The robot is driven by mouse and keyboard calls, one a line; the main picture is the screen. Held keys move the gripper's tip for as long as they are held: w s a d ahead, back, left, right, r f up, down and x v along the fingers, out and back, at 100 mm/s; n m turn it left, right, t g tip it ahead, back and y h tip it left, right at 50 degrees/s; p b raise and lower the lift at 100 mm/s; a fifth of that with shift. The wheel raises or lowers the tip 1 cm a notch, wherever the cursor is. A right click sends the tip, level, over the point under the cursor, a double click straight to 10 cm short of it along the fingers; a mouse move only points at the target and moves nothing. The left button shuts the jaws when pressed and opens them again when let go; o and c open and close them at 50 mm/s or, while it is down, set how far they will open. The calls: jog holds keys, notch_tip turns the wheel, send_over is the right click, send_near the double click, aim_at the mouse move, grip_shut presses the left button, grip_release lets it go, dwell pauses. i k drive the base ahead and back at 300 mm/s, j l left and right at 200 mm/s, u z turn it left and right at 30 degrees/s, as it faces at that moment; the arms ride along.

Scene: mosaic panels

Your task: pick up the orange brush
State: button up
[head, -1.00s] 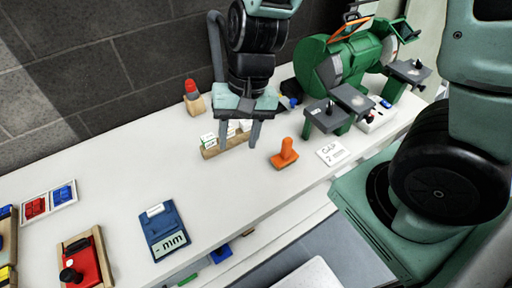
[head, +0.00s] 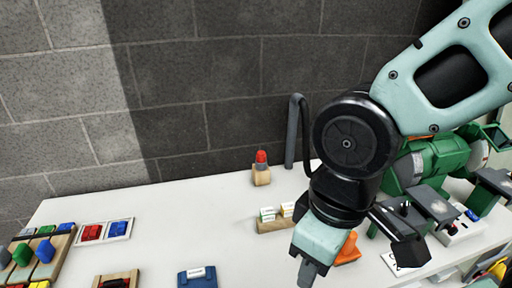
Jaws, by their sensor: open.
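The orange brush (head: 348,250) stands on the white bench in the head view, right of centre near the lower edge. My gripper (head: 357,262) is open, with one finger to the left of the brush and the other to its right in the picture. The gripper's body hides part of the brush. I cannot tell whether the fingers are level with the brush or touching it.
A wooden holder with cards (head: 272,225) stands just left of my gripper. A green machine (head: 440,160) with grey rests and a white card (head: 408,262) are to the right. A red-topped wooden block (head: 261,170) is behind. The bench's left middle is mostly clear.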

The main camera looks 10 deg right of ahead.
aim_at(350, 253)
jog(key=i+j+z, duration=0.1)
jog(key=z, duration=0.6)
jog(key=j, duration=0.1)
